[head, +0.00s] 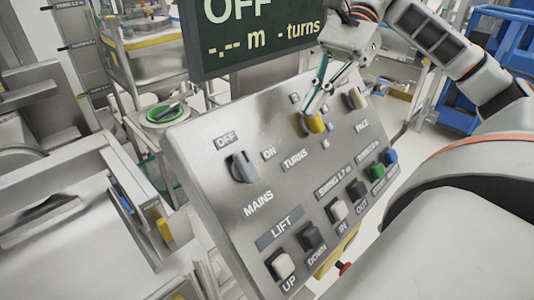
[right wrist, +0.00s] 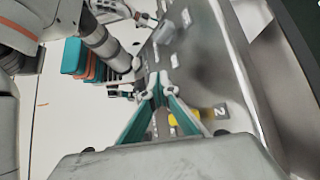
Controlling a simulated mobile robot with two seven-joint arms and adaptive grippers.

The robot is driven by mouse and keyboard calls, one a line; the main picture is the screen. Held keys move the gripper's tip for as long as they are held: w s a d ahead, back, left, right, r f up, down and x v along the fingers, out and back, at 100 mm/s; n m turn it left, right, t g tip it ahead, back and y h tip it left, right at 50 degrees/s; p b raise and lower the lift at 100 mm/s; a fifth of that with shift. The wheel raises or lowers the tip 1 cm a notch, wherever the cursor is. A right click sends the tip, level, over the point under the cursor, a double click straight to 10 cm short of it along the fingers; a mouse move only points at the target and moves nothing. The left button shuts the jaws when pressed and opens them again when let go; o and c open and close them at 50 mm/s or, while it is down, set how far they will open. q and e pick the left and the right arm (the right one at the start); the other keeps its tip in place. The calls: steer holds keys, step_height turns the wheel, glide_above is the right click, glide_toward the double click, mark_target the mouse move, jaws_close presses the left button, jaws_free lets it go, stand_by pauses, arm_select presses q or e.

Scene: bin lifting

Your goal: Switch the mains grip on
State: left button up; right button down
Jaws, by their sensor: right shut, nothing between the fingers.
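The mains grip (head: 243,167) is a dark rotary knob on the left of the tilted grey panel. Its upper end points toward the OFF label (head: 225,139); the ON label (head: 269,154) is to its right. My right gripper (head: 308,112) is shut and empty, up and to the right of the mains grip. Its fingertips are close to the yellow turns knob (head: 316,124); whether they touch it I cannot tell. In the right wrist view the teal fingers (right wrist: 164,88) come together in front of the panel. My left gripper does not show in the head view.
The display (head: 255,35) above the panel reads OFF. The panel's lower part has several buttons, including lift up (head: 282,266) and down (head: 312,237). Blue crates (head: 500,50) stand at the right. A metal bin (head: 80,215) is at the left.

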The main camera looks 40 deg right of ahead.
mark_target(246, 167)
steer(key=b+x, duration=0.1)
steer(key=x, duration=0.8)
steer(key=shift+a+f+b, duration=0.15)
steer(key=shift+f+b, duration=0.05)
steer(key=shift+b, duration=0.15)
steer(key=a+p, duration=0.1)
steer(key=a, duration=0.2)
steer(key=shift+s+a, duration=0.1)
steer(key=shift+a+f, duration=0.2)
steer(key=shift+a, duration=0.4)
